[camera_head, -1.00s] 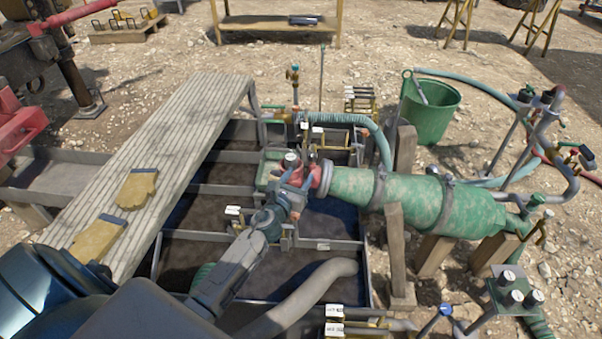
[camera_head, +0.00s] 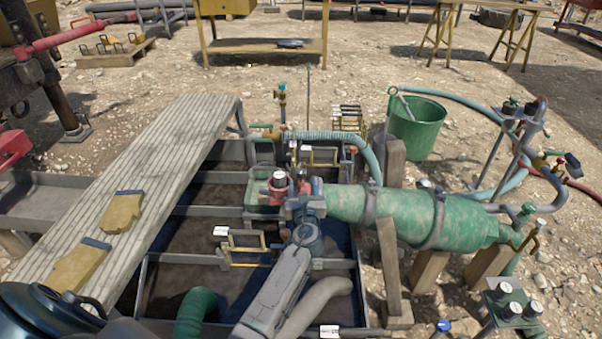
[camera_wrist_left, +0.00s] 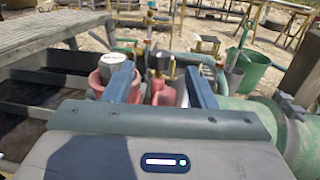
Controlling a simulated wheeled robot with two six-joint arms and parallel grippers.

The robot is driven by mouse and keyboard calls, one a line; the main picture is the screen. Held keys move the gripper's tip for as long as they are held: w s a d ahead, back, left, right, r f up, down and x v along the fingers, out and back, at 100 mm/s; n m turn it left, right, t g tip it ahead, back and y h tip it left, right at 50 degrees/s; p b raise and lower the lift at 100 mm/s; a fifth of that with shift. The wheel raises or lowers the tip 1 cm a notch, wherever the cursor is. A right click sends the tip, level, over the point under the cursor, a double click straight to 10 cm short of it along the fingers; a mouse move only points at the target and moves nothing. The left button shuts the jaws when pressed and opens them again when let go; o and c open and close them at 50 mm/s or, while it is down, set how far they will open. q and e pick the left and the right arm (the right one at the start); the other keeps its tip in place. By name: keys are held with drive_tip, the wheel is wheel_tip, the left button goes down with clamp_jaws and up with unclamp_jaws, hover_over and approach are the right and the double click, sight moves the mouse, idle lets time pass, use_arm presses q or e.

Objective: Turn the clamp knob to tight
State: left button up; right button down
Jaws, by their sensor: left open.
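A red knob with a pale round cap (camera_head: 278,181) stands by the front end of the green pipe (camera_head: 400,215), over the tank; I cannot tell for certain that it is the clamp knob. It also shows in the left wrist view (camera_wrist_left: 108,66), just left of my left finger there. My left gripper (camera_head: 304,193) is close to its right side. In the left wrist view its two blue fingers are apart (camera_wrist_left: 160,84), with red and grey fittings showing between and beyond them. Whether a finger touches the knob is unclear. My right gripper is not in view.
A green bucket (camera_head: 417,128) and hoses stand behind the pipe. A panel with several pale-capped knobs (camera_head: 512,308) is at lower right. Yellow-handled fittings (camera_head: 248,248) are near my arm.

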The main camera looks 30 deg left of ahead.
sight(302, 175)
use_arm(q)
drive_tip(key=x, duration=0.6)
drive_tip(key=shift+w+f+b, duration=0.1)
drive_tip(key=shift+w+b, duration=0.05)
drive_tip(key=shift+b, duration=0.2)
drive_tip(key=shift+x, duration=0.8)
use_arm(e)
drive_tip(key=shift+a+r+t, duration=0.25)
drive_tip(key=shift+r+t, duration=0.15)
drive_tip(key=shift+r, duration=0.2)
use_arm(q)
drive_tip(key=shift+c, duration=0.4)
drive_tip(key=c, duration=0.9)
